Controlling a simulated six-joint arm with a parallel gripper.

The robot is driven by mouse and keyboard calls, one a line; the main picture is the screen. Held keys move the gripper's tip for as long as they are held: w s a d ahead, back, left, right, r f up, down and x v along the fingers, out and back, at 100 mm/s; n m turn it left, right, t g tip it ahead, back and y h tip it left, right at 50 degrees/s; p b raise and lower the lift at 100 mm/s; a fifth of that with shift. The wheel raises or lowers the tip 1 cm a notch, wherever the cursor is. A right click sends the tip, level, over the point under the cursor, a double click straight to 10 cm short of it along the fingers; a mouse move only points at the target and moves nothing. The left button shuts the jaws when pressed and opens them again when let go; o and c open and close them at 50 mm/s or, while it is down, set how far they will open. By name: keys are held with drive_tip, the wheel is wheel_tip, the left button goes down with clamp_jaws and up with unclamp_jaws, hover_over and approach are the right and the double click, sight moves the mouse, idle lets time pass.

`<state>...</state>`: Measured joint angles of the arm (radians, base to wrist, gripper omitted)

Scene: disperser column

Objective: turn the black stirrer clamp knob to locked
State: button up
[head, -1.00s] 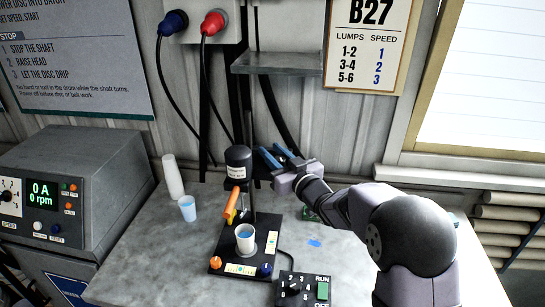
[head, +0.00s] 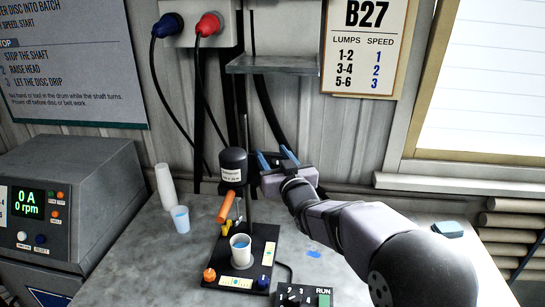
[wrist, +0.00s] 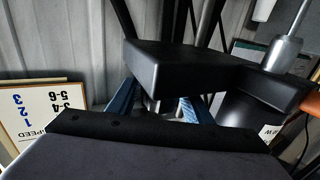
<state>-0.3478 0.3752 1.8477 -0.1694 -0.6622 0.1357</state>
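The stirrer (head: 233,168) is a black motor head with a white label, held on an upright metal rod above a black base (head: 263,245). My gripper (head: 277,158) is just right of the motor head, with its two blue fingers apart. In the wrist view the fingers (wrist: 160,108) lie either side of a metal rod, partly covered by a black block (wrist: 185,72) that joins toward the motor head. I cannot make out the clamp knob; my gripper and the block may hide it. Contact with the fingers cannot be told.
An orange handle (head: 227,206) hangs below the motor head, above a white cup (head: 240,247) of blue liquid on the base. A shelf (head: 272,65) is above the gripper. Paper cups (head: 166,187) and a grey control box (head: 75,190) stand left. A switch box (head: 303,296) lies in front.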

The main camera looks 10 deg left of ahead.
sight(277, 165)
drive_tip(key=shift+s+f, duration=0.1)
drive_tip(key=b+v, duration=0.2)
drive_tip(key=v, duration=0.3)
drive_tip(key=shift+s+d+b, duration=0.1)
drive_tip(key=shift+b, duration=0.3)
drive_tip(key=shift+b+v, duration=0.3)
drive_tip(key=shift+v, duration=0.65)
